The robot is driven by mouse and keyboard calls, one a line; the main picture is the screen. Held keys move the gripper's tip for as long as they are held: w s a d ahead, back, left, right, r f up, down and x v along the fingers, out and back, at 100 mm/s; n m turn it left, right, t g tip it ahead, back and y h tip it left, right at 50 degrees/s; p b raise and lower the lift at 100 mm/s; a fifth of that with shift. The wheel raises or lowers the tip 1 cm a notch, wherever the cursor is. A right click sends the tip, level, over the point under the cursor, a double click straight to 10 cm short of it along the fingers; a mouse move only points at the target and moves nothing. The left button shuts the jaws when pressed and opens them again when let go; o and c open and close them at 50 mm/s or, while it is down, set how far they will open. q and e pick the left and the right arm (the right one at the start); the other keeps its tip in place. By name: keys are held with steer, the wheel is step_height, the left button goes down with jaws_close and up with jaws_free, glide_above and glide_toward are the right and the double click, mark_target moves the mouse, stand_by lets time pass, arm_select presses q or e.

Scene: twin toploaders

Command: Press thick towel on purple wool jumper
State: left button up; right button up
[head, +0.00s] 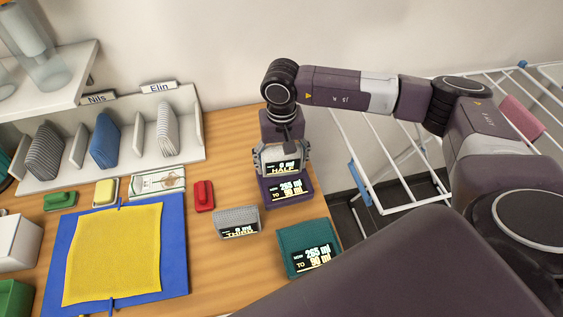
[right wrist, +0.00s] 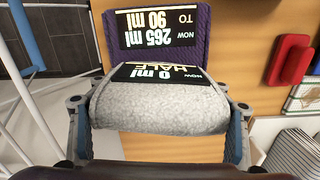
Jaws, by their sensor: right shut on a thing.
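My right gripper (head: 282,150) is shut on a light grey towel roll (head: 270,157) with a display reading 0 ml HALF. In the right wrist view the roll (right wrist: 155,108) sits between the two fingers. The purple wool jumper (head: 270,199), folded small, lies on the wooden table beside the roll; its display reads 265 ml to 90 ml. The roll overlaps its edge in both views; I cannot tell whether they touch. A second grey towel (head: 236,217) lies on the table left of the jumper; its display word is hard to read. My left gripper is out of view.
A teal folded garment (head: 303,262) lies at the front right. A red clip-like block (head: 204,195) and a blue mat (head: 176,260) with a yellow cloth (head: 115,255) are to the left. A white rack (head: 192,150) stands behind; a drying rack (head: 380,170) is right.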

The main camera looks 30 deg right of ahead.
mark_target(281, 147)
steer(key=shift+s+f+b, duration=0.3)
steer(key=shift+f+b, duration=0.1)
steer(key=shift+b, duration=0.05)
stand_by(0.8)
stand_by(0.7)
steer(key=r+p, duration=0.1)
steer(key=r, duration=0.3)
steer(key=r+p, duration=0.1)
steer(key=r, duration=0.1)
steer(key=shift+w+r+p, duration=0.25)
steer(key=shift+r+p, duration=0.1)
steer(key=shift+r, duration=0.35)
